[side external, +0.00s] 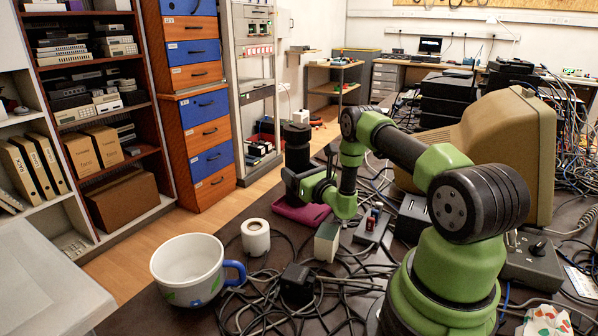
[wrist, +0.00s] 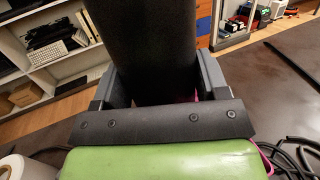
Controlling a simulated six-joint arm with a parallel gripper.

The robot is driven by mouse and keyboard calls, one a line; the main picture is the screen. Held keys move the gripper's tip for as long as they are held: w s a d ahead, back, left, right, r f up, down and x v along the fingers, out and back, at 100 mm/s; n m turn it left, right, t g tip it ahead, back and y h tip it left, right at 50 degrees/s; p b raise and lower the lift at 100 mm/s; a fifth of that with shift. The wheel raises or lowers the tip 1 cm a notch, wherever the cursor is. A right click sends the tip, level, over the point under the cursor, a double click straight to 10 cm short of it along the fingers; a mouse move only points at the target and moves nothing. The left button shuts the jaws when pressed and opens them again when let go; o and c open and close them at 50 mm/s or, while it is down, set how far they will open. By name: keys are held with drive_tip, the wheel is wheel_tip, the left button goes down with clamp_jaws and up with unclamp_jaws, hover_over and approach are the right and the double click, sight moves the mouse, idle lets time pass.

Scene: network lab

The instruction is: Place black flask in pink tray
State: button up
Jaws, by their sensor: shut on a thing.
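The black flask (side external: 296,140) stands upright in my gripper (side external: 298,178), whose fingers are shut on it from both sides. In the wrist view the flask (wrist: 150,40) fills the space between the two grey fingers (wrist: 160,82). The pink tray (side external: 290,211) lies on the dark table, just below the flask and gripper in the side view. Slivers of pink show behind the gripper in the wrist view. My gripper hides the flask's lower end, so I cannot tell whether it touches the tray.
A white mug with a blue handle (side external: 188,268) and a white roll (side external: 255,237) stand left of the tray. A pale box (side external: 327,241) and a black adapter (side external: 297,284) are in front, among tangled black cables. A beige monitor (side external: 500,140) stands behind my arm.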

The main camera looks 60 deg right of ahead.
drive_tip(key=o, duration=1.4)
drive_tip(key=shift+f, duration=0.1)
drive_tip(key=shift+r, duration=0.25)
drive_tip(key=shift+v, duration=3.8)
